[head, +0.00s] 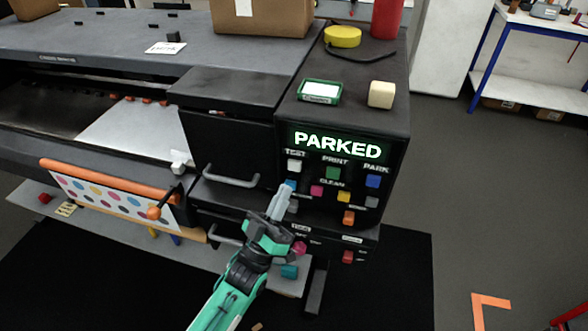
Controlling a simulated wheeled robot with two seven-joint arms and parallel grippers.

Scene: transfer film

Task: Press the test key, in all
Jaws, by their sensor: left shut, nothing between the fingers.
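The printer's control panel faces me with a lit display (338,146) reading PARKED. The white key (294,166) sits under the label TEST. My left gripper (287,188) is shut and empty, its fingertips pointing up at the panel just below the white key. The tips overlap a blue key (291,183) in the row under it; I cannot tell whether they touch the panel. My right gripper is not in view.
Beside the white key are a green key (333,173) under PRINT and a blue key (373,181) under PARK. Pink (317,191), yellow (344,196) and orange (349,217) keys sit lower. An orange-edged flap (110,179) with a lever juts out at left.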

